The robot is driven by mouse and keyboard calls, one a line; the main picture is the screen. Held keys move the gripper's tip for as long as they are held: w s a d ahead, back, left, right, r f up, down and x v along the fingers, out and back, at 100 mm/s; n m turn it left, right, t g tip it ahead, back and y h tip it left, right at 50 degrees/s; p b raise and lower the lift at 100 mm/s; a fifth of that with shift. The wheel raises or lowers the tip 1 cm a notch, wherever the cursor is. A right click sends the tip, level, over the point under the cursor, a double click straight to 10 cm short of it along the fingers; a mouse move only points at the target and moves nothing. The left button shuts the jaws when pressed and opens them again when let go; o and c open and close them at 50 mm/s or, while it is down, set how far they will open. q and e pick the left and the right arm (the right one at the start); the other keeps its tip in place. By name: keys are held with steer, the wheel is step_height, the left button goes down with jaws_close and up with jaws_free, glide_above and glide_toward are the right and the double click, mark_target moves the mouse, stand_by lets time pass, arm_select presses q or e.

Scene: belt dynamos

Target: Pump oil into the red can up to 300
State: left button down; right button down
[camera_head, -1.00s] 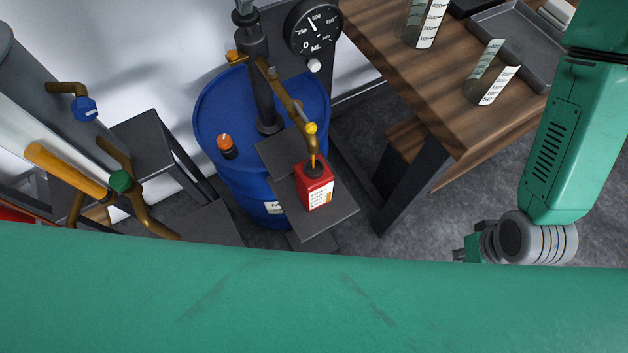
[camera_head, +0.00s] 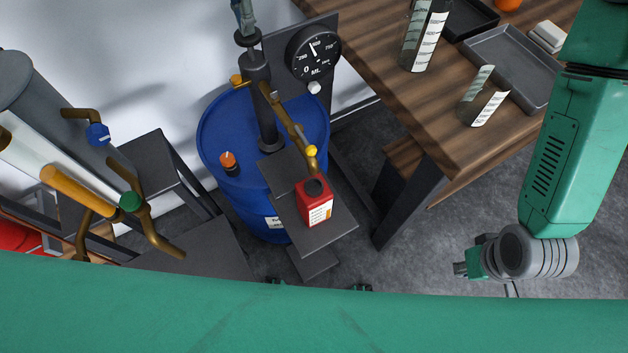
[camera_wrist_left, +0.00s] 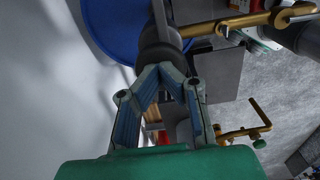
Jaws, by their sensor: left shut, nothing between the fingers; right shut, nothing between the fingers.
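The red can (camera_head: 314,203) stands upright on a dark stand under the brass spout (camera_head: 308,140). No oil stream shows now. The dark hand pump (camera_head: 264,110) rises from the blue drum (camera_head: 217,125). My left gripper (camera_head: 245,20) is at the pump's top; in the left wrist view its shut fingers (camera_wrist_left: 160,68) meet at the dark pump top (camera_wrist_left: 158,45). The ML gauge (camera_head: 313,53) has its needle pointing up and slightly left; its exact reading is too small to tell. My right gripper (camera_head: 461,269) is shut and empty, right of the can.
An orange-topped knob (camera_head: 229,161) sits on the drum. At left are brass pipes with blue (camera_head: 97,134) and green (camera_head: 130,201) valve knobs. The wooden table (camera_head: 400,110) at right holds clear graduated vessels (camera_head: 425,35) and a grey tray (camera_head: 510,65). Grey floor lies between.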

arm_select(q)
steer(key=shift+r+p, duration=2.65)
steer(key=shift+r, duration=0.3)
steer(key=shift+f, duration=0.1)
steer(key=shift+w+r, duration=0.1)
steer(key=shift+r, duration=0.45)
step_height(320, 180, up, 11)
steer(key=shift+f, duration=0.1)
